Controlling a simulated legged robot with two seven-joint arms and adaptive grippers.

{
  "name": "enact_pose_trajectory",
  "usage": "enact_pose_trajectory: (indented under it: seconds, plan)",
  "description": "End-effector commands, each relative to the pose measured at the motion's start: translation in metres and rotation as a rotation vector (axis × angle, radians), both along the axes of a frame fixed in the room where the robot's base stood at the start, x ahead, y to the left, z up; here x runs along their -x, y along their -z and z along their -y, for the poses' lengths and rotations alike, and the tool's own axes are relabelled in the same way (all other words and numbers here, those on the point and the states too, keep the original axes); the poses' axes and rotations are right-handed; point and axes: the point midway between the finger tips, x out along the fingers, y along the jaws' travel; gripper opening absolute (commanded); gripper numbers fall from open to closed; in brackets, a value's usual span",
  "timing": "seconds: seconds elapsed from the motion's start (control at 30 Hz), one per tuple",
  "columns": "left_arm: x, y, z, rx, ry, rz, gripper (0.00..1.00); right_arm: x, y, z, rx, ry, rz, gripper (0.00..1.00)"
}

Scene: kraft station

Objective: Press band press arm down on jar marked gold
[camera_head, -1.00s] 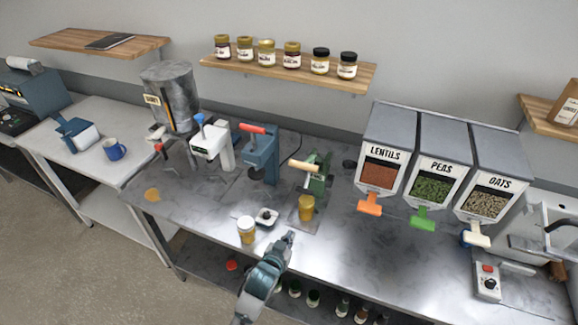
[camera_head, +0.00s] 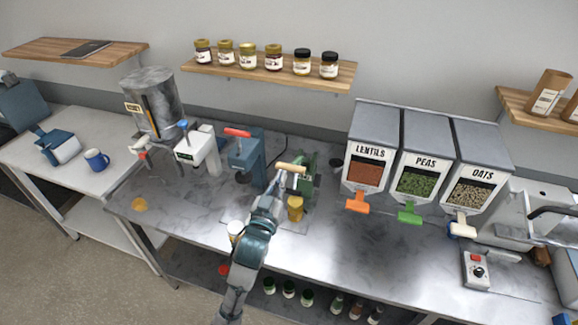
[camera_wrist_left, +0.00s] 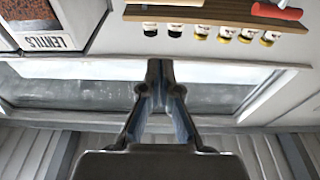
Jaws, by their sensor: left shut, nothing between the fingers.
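A green press (camera_head: 308,178) stands on the bench, and its arm ends in a tan handle (camera_head: 291,167). A gold jar (camera_head: 296,211) stands upright below the press arm; any marking is too small to read. My left gripper (camera_head: 281,183) is shut and empty. In the head view its tips appear just below the tan handle; I cannot tell whether they touch it. My right gripper is not in view.
A blue press with a red handle (camera_head: 237,132) and a white dispenser (camera_head: 194,150) stand left of the green press. A white-lidded jar (camera_head: 234,227) is partly hidden by my arm. Lentil, pea and oat bins (camera_head: 368,165) stand to the right.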

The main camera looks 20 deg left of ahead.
Motion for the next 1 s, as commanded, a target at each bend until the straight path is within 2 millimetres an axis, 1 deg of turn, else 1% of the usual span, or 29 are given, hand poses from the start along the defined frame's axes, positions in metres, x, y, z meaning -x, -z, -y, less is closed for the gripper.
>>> enact_pose_trajectory:
  seconds: [0.03,0.17,0.3,0.43,0.5,0.6,0.7,0.8,1.0]
  plan:
    - [-0.008,-0.004,-0.001,-0.001,-0.001,0.000,0.00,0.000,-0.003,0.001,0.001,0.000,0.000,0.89]
    - [-0.034,-0.009,0.000,-0.002,-0.001,-0.001,0.00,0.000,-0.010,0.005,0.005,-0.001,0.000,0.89]
    - [-0.064,-0.016,0.000,0.000,-0.001,0.000,0.00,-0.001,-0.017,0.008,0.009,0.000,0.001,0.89]
    - [-0.089,-0.020,0.002,-0.001,-0.001,-0.001,0.00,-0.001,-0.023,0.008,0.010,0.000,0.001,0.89]
    - [-0.084,-0.002,0.002,0.000,-0.001,-0.006,0.00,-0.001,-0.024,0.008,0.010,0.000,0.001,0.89]
    - [-0.081,0.010,0.002,0.000,-0.002,-0.002,0.00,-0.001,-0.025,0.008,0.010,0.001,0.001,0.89]
    - [-0.080,0.018,0.002,0.000,-0.002,-0.001,0.00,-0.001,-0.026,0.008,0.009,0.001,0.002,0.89]
    - [-0.079,0.022,0.001,-0.001,-0.002,0.000,0.00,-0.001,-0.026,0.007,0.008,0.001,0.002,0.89]
    - [-0.080,0.023,0.001,0.000,-0.002,0.000,0.00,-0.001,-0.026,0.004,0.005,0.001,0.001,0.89]
